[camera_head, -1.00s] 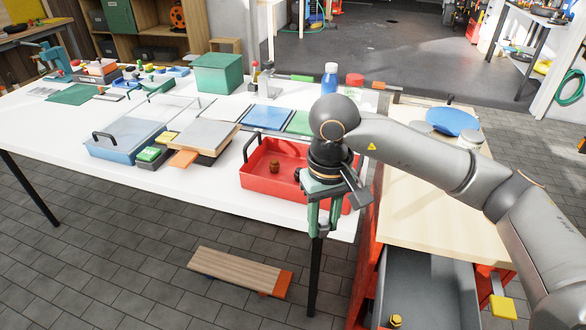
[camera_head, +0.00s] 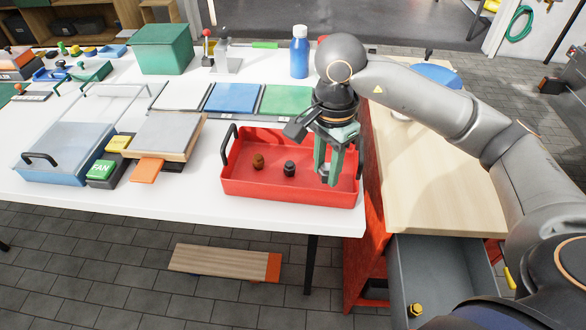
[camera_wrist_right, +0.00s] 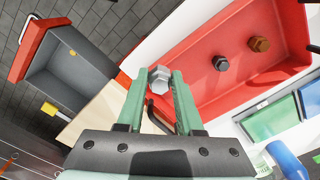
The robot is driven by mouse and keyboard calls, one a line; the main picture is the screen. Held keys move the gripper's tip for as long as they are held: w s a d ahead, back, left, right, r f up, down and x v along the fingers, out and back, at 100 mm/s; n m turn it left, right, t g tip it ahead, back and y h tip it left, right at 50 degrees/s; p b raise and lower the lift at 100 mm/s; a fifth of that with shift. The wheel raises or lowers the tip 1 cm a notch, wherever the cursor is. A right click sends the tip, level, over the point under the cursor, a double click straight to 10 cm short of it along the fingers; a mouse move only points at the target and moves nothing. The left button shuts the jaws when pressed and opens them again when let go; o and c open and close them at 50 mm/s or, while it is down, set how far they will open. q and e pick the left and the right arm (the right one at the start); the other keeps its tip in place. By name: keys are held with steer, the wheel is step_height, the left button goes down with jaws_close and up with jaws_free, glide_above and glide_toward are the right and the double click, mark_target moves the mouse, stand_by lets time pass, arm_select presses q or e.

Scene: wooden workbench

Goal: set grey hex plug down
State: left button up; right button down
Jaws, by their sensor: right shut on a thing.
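My right gripper (camera_head: 328,174) points down over the right end of the red tray (camera_head: 250,188). In the right wrist view its green fingers are shut on the grey hex plug (camera_wrist_right: 159,79), which sits between the fingertips. In the head view the fingers largely hide the plug, and I cannot tell how far it is above the tray floor. A brown hex plug (camera_head: 258,161) and a black plug (camera_head: 290,168) stand in the tray, left of the gripper. My left gripper is not in view.
Right of the tray is a pale wooden top (camera_head: 420,190) with an open grey drawer (camera_head: 450,270) holding a yellow plug (camera_head: 416,309). Blue (camera_head: 233,97) and green (camera_head: 287,100) panels lie behind the tray. A blue bottle (camera_head: 299,52) stands farther back.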

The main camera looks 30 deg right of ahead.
steer(key=s+d+r+m+p, duration=0.15)
steer(key=d+m, duration=0.25)
steer(key=m, duration=1.1)
steer(key=s+d+r+m, duration=0.1)
steer(key=s+d+m, duration=0.25)
steer(key=m, duration=1.15)
steer(key=w+f, duration=0.3)
steer(key=w, duration=0.1)
steer(key=w+a+f, duration=0.1)
steer(key=w+f, duration=0.2)
steer(key=w, duration=0.1)
steer(key=w+a+f, duration=0.1)
steer(key=w+f, duration=0.1)
steer(key=w, duration=0.3)
steer(key=shift+w+f, duration=0.1)
steer(key=shift+f, duration=0.3)
steer(key=shift+w+a+f, duration=0.1)
steer(key=shift+w+f, duration=0.15)
steer(key=shift+f, duration=0.1)
steer(key=shift+w+f, duration=0.1)
steer(key=shift+f, duration=1.5)
steer(key=shift+b, duration=0.3)
